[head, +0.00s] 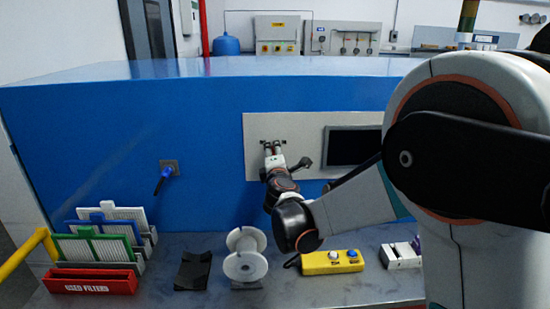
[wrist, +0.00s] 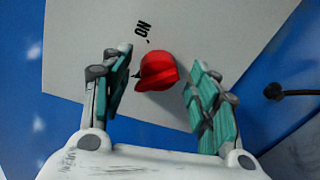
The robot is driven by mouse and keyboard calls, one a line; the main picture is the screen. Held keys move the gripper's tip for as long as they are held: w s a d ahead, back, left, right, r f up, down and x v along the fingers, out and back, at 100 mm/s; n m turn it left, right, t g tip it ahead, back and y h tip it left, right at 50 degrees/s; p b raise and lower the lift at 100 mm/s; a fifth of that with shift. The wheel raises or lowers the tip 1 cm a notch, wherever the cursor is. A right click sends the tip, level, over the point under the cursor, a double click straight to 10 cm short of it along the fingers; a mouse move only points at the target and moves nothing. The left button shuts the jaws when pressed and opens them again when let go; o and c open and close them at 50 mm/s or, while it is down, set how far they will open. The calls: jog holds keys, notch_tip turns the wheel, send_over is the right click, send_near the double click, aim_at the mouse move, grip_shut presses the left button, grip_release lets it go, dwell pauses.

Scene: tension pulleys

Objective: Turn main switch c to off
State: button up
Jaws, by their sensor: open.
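A red rotary knob (wrist: 157,72), which looks like the main switch, is mounted on a pale panel (wrist: 85,60). Dark letters are printed beside it, tilted in the wrist view; a black pointer tip shows on the knob's left side. My gripper (wrist: 160,78) is open with its teal-padded fingers on either side of the knob. A gap shows on both sides, so the fingers look clear of it. In the head view my gripper (head: 273,152) is at the left part of the panel (head: 256,130) on the blue housing, and it hides the knob.
A dark screen (head: 352,146) is right of my gripper on the panel. Below on the bench are a white spool (head: 245,265), a yellow control box (head: 330,262) and a red filter tray (head: 92,282).

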jog(key=s, duration=0.7)
jog(key=shift+s+r, duration=0.2)
jog(key=shift+r, duration=0.05)
